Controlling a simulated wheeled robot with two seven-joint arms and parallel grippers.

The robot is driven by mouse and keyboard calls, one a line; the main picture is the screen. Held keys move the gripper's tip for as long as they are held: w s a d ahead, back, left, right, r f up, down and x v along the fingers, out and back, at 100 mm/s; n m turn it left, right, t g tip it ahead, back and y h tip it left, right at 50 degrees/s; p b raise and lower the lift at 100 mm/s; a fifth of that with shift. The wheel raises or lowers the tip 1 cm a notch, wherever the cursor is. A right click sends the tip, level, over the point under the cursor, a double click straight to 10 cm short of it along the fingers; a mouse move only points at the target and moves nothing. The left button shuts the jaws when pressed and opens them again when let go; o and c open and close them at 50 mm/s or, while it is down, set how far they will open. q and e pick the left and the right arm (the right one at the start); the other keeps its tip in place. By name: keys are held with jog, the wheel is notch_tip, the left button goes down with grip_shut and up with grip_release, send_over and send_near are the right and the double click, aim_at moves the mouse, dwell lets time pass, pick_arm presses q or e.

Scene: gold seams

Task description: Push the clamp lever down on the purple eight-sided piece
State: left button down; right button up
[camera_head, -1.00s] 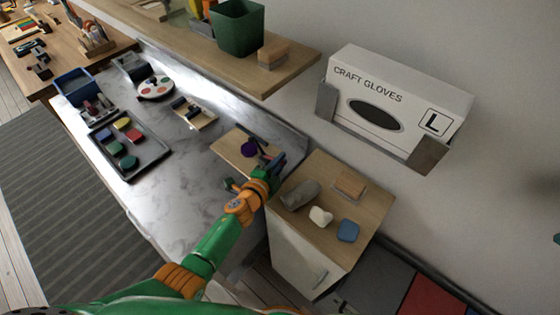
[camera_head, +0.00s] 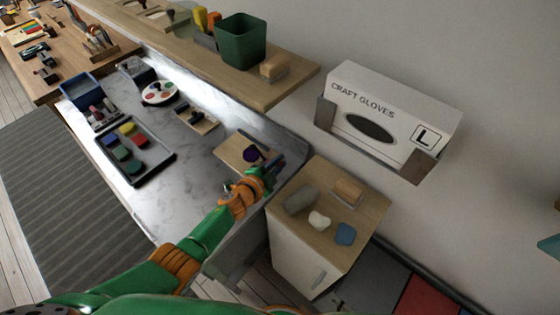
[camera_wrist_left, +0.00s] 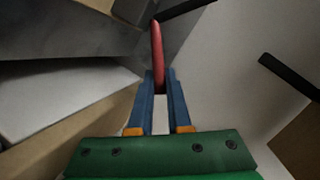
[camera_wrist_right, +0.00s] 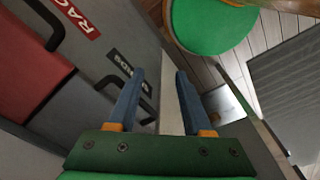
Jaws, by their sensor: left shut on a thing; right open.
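The purple eight-sided piece (camera_head: 250,154) sits on a wooden board (camera_head: 230,150) on the marble worktop, at its right end. My left gripper (camera_head: 275,166) is just right of the piece, close to the board. In the left wrist view my left gripper (camera_wrist_left: 160,80) is shut on a slim red bar (camera_wrist_left: 157,45), which looks like the clamp lever's handle. The rest of the clamp is hidden or too small to make out. My right gripper (camera_wrist_right: 160,75) is open and empty in the right wrist view, away from the worktop.
A wooden-topped cabinet (camera_head: 362,215) with a grey roll, a white lump and a blue block stands right of my left arm. A shelf (camera_head: 190,48) with a green bin (camera_head: 240,40) runs behind the worktop. A dark tray (camera_head: 150,168) of colored blocks lies left.

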pick_arm(q)
jog(key=shift+w+a+r+n+g+h+p, duration=0.3)
jog(key=shift+a+r+n+h+p, duration=0.15)
jog(key=shift+r+n, duration=0.2)
jog(key=shift+w+a+r+n+g, duration=0.2)
jog(key=shift+w+a+n+g, duration=0.1)
jog(key=shift+n, duration=0.45)
jog(key=shift+h, duration=0.25)
jog(key=c, duration=0.9)
grip_release()
jog(key=shift+o, duration=0.2)
jog(key=shift+p, duration=0.3)
